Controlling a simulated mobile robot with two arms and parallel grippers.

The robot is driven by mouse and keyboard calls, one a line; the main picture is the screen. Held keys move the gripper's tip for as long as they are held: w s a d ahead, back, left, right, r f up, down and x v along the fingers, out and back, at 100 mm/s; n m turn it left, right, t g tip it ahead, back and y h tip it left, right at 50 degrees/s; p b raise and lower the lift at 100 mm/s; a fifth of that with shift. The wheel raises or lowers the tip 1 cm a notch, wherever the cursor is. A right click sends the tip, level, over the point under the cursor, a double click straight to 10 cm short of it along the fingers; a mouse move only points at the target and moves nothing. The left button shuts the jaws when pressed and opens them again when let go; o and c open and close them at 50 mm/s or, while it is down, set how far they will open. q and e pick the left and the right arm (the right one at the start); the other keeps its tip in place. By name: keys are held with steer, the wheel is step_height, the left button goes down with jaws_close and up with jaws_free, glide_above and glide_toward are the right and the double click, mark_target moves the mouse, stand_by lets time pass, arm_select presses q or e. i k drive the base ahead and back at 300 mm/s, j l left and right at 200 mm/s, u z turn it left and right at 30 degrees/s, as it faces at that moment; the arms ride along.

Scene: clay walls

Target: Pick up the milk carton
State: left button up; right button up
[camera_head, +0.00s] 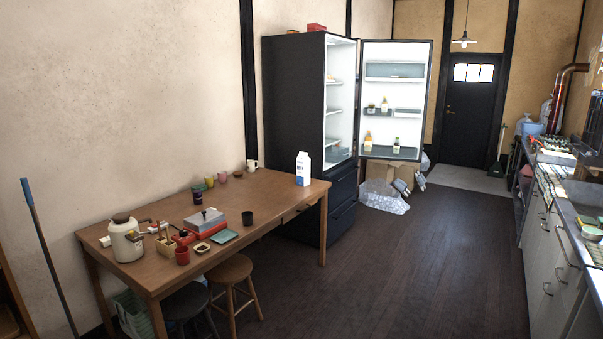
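The milk carton (303,169) is white with blue print and a white top. It stands upright on the brown wooden table (262,188), near the table's far right corner, in front of the dark refrigerator. Nothing touches it or covers it. Neither of my grippers shows in the head view.
The refrigerator (292,95) stands behind the table with its door (396,75) open. Cups, a red portable stove (205,222) and a white pot (127,240) are on the table. Stools (231,270) are tucked at its front. The dark floor (420,260) between table and counter (548,250) is clear.

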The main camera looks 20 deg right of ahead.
mark_target(303, 160)
steer(key=i+l+z, duration=1)
steer(key=i, duration=0.65)
steer(key=i+z, duration=0.3)
steer(key=i, duration=0.7)
steer(key=i+u, duration=0.4)
steer(key=i+l+u, duration=0.25)
steer(key=u, duration=0.2)
steer(key=i+l+u, duration=0.65)
steer(key=u, duration=0.15)
